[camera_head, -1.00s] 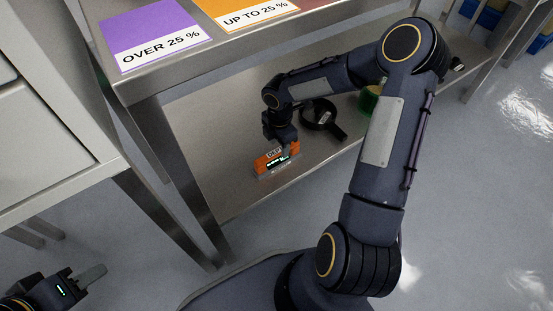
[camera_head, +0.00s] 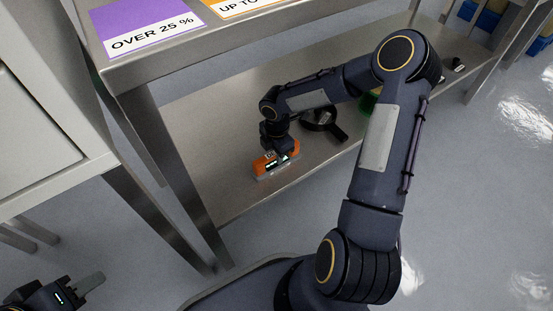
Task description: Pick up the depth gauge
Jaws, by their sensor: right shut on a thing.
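The depth gauge is a small orange block (camera_head: 264,168) with a grey base and a lit display, at the front edge of the lower shelf (camera_head: 215,125). My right gripper (camera_head: 279,155) reaches down from above and is shut on it, covering most of its upper label. I cannot tell whether the gauge's base touches the shelf. My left gripper (camera_head: 85,285) is at the bottom left corner, away from the shelf, with one grey finger clearly showing; its opening cannot be made out.
A black ring-shaped tool with a handle (camera_head: 322,119) lies behind the gauge on the shelf. A green object (camera_head: 368,101) is partly hidden by my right arm. The upper shelf with a purple "OVER 25 %" card (camera_head: 145,22) overhangs. A metal leg (camera_head: 175,180) stands to the left.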

